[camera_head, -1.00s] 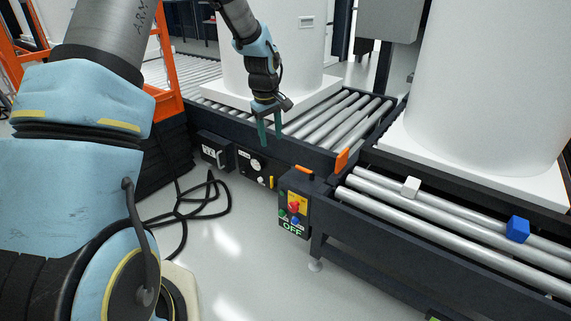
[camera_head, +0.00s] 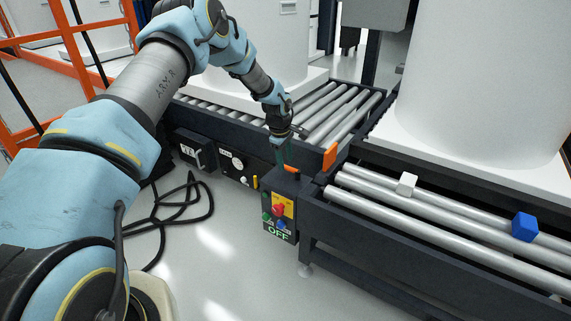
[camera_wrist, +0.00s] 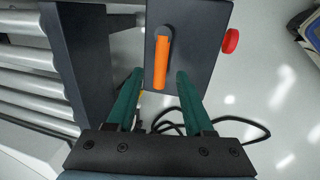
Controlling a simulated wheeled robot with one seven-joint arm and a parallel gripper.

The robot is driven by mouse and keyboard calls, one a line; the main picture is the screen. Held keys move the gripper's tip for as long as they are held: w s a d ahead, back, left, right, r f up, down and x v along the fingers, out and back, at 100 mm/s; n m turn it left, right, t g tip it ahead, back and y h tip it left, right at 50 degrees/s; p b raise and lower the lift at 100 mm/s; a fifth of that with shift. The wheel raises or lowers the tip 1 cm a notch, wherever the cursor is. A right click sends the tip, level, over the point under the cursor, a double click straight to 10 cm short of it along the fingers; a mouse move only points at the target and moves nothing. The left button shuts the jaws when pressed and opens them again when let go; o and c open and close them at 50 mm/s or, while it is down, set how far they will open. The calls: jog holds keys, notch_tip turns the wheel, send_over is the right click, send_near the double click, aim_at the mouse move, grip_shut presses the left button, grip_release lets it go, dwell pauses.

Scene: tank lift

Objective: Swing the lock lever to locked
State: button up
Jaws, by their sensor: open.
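The orange lock lever (camera_wrist: 161,62) lies on top of the dark control box (camera_wrist: 205,50) in the wrist view. In the head view the lever (camera_head: 292,169) shows only in part, beside my fingers. My gripper (camera_wrist: 160,76) is open, with its green fingers one on each side of the lever's near end in the picture. I see a gap on both sides, and cannot tell the height gap. In the head view my gripper (camera_head: 283,158) is pointing down just above the control box (camera_head: 277,207).
The box front has a red button (camera_head: 279,209) and a lit OFF sign (camera_head: 278,232). An orange plate (camera_head: 329,158) stands beside it at the roller conveyor (camera_head: 420,215). White tanks stand behind. A black cable (camera_head: 178,210) lies on the floor at left.

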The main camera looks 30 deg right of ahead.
jog(key=shift+w+d+f, duration=0.1)
jog(key=shift+d+f, duration=0.05)
jog(key=shift+f, duration=0.8)
grip_shut()
dwell(0.8)
